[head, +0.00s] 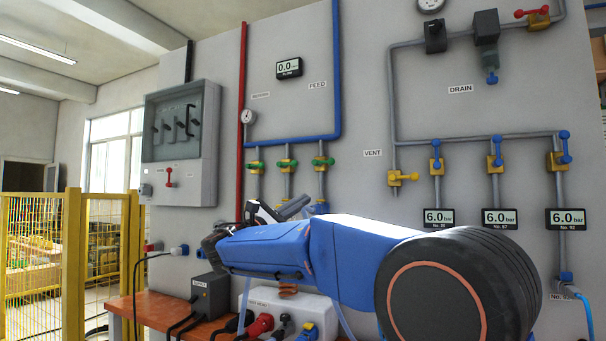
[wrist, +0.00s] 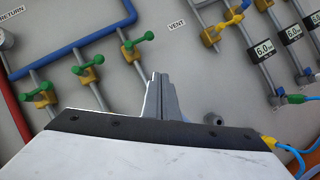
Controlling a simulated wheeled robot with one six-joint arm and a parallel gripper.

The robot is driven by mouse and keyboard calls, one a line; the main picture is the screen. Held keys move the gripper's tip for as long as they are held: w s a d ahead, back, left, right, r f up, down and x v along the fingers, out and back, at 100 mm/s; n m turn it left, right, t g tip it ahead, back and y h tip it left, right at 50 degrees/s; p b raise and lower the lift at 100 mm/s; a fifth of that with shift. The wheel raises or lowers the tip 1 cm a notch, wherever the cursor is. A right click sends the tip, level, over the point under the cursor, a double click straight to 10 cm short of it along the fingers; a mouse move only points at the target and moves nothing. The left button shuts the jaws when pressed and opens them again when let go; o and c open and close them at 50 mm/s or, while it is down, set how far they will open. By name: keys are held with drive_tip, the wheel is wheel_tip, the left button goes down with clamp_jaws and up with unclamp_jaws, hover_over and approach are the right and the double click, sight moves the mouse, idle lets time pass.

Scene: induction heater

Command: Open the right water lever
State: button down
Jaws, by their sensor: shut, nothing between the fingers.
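Three green-handled levers on yellow valve bodies sit in a row on the pipes below the blue pipe. The rightmost green lever (head: 323,161) has its handle lying crosswise to its vertical pipe; it also shows in the wrist view (wrist: 138,40). The middle (head: 287,163) and left (head: 255,165) green levers also lie crosswise. My gripper (head: 302,204) is below the rightmost lever in the head view. In the wrist view my gripper (wrist: 158,78) is shut and empty, its tips below and right of that lever, apart from it in the picture.
A yellow vent lever (head: 402,177) and several blue levers are on the grey pipes to the right, above pressure displays. A red pipe (head: 242,110) and a switch cabinet (head: 182,142) are left. An orange bench (head: 150,310) with plugs stands below.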

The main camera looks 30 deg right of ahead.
drive_tip(key=shift+w+a+r+h, duration=0.2)
drive_tip(key=shift+w+a+r, duration=0.15)
drive_tip(key=shift+a, duration=0.25)
drive_tip(key=shift+w+a+r+h, duration=0.2)
drive_tip(key=shift+w+a+r, duration=0.1)
drive_tip(key=shift+a, duration=0.3)
approach(325, 162)
drive_tip(key=w+d+f, duration=0.2)
drive_tip(key=d, duration=0.3)
drive_tip(key=shift+s+d+r, duration=0.1)
drive_tip(key=shift+d+r, duration=0.1)
drive_tip(key=shift+r, duration=0.35)
drive_tip(key=shift+s+d+r, duration=0.1)
drive_tip(key=shift+d+r, duration=0.1)
drive_tip(key=shift+r, duration=0.4)
drive_tip(key=shift+s+d+r, duration=0.15)
drive_tip(key=shift+d+r, duration=0.05)
drive_tip(key=shift+r, duration=0.35)
